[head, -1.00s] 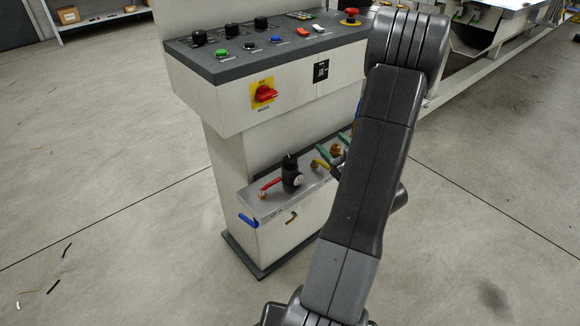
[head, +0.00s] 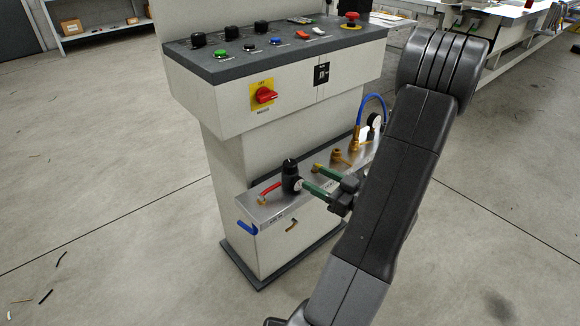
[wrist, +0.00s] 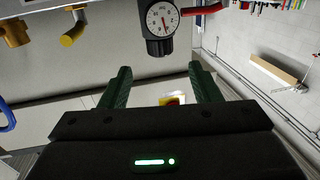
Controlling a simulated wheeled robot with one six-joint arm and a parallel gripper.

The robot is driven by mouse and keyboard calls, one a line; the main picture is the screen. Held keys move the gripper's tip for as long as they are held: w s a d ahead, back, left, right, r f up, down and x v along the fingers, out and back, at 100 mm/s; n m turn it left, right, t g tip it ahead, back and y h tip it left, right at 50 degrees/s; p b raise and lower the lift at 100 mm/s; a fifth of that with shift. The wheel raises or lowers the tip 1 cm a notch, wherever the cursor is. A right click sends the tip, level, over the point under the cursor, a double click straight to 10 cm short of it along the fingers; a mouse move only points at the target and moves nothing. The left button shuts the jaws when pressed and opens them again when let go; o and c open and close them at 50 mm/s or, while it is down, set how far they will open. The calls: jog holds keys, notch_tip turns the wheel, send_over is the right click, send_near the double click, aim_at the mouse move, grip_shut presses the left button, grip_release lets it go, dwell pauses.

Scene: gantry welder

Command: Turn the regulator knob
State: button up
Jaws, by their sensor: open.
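The regulator (head: 291,184) is a black body on the steel ledge of the console, with a black knob (head: 289,166) on top and a red pipe at its left. The wrist view shows it inverted, with its white round gauge (wrist: 162,18) at the top and the ribbed knob (wrist: 159,47) hanging below. My gripper (head: 311,177) has green fingers and is right of the regulator, pointing at it. In the wrist view my gripper (wrist: 160,68) is open and empty, with the knob just beyond the fingertips, centred across the gap.
A brass fitting (head: 337,156), a blue hose (head: 372,98) and another gauge lie farther along the ledge. Above is the console panel with buttons and a red rotary switch (head: 265,95). A blue lever (head: 247,227) sticks out at the ledge's left end.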

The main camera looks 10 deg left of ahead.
aim_at(295, 169)
jog(key=shift+b+x, duration=0.75)
jog(key=shift+x, duration=4.3)
jog(key=shift+c, duration=0.5)
jog(key=c, duration=0.9)
jog(key=shift+s+a+f+m+t+h+b, duration=0.1)
jog(key=shift+m+t+h+b, duration=0.5)
jog(key=shift+m+t+b, duration=0.4)
jog(key=shift+m+t+h+b, duration=0.35)
jog(key=shift+t+h, duration=0.25)
jog(key=shift+t, duration=0.2)
jog(key=o, duration=1)
